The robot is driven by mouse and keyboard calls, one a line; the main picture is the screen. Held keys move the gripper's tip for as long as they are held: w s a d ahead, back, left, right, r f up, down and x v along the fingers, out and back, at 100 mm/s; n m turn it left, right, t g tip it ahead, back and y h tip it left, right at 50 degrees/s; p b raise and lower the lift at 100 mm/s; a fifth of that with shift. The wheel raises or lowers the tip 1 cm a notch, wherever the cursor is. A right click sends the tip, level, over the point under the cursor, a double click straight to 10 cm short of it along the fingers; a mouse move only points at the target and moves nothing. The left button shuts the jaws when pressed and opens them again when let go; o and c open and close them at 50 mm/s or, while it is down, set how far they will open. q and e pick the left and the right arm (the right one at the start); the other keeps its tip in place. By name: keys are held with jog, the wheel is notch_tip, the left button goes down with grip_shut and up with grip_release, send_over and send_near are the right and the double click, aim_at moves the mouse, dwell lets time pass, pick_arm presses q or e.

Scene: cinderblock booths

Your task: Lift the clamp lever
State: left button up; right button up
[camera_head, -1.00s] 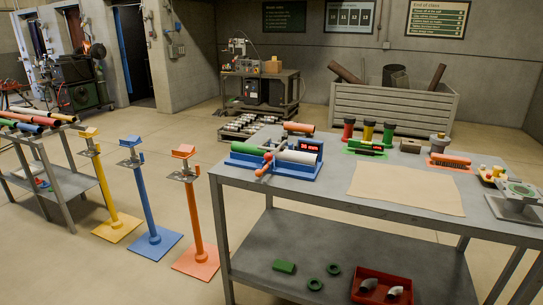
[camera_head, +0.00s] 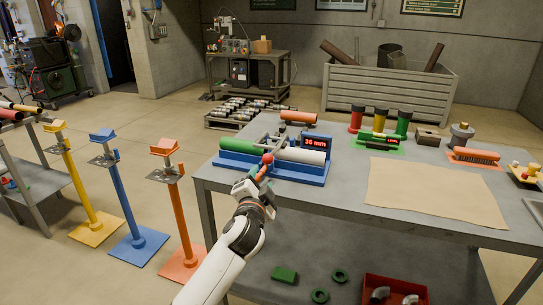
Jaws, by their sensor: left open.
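The blue clamp fixture (camera_head: 300,173) sits at the left end of the grey table. A green pipe (camera_head: 238,147) and a white pipe (camera_head: 302,155) lie in it end to end, with a grey clamp between them. The orange clamp lever (camera_head: 262,172), with a red knob, slants down toward the table's front edge. A display on the fixture reads 36 mm. My left gripper (camera_head: 257,184) is open at the lower end of the lever; whether the lever lies between the fingers is hard to tell. My right gripper is not in view.
A tan sheet (camera_head: 436,192) covers the middle of the grey table (camera_head: 345,190). Red, yellow and green cylinders (camera_head: 380,118) stand behind it. An orange pipe piece (camera_head: 298,117) lies behind the fixture. Yellow, blue and orange stands (camera_head: 182,220) stand on the floor at left.

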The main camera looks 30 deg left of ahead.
aim_at(267, 162)
pick_arm(q)
jog(key=x, duration=1.1)
jog(key=shift+w+p, duration=0.25)
jog(key=shift+p, duration=0.1)
grip_shut()
